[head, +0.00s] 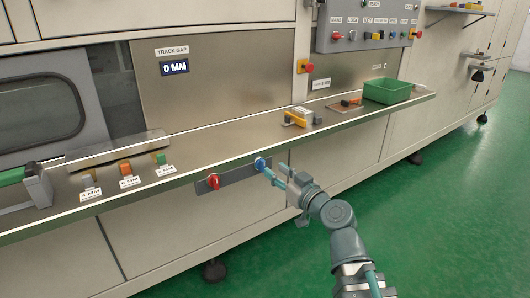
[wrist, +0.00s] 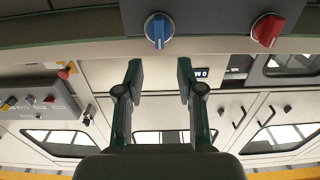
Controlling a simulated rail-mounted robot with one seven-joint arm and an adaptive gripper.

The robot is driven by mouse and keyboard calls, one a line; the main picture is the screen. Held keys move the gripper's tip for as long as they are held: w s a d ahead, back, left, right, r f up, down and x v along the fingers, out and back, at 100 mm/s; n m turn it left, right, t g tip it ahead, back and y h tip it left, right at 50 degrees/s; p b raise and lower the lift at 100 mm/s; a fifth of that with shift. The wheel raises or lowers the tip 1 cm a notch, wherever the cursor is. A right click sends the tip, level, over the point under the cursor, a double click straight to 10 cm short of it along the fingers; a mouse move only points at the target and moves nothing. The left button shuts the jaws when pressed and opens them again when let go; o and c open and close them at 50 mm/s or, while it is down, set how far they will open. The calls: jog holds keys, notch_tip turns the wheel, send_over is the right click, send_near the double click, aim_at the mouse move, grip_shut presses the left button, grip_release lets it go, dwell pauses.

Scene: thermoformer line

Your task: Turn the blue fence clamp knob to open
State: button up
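The blue knob (head: 260,163) sits on a grey plate (head: 238,175) on the front face of the ledge, to the right of a red knob (head: 213,181). My gripper (head: 274,173) is just in front of the blue knob, to its lower right. In the wrist view the blue knob (wrist: 158,30) shows a white pointer line running nearly upright in the picture. The open, empty fingers (wrist: 158,70) point at it, one to each side, with a visible gap before the knob. The red knob (wrist: 267,30) is to the right there.
Above, the ledge (head: 225,139) carries several coloured blocks with labels, a yellow-and-grey item (head: 299,117) and a green bin (head: 387,91). A display (head: 174,68) reads 0 MM under "TRACK GAP". A control panel (head: 368,24) hangs at upper right. Green floor is open at right.

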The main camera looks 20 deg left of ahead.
aim_at(264, 162)
jog(key=x, duration=0.4)
jog(key=shift+w+a+f+p, duration=0.1)
jog(key=shift+w+a+p, duration=0.15)
jog(key=shift+w+p, duration=0.05)
jog(key=shift+x, duration=0.85)
jog(key=shift+c, duration=0.3)
grip_shut()
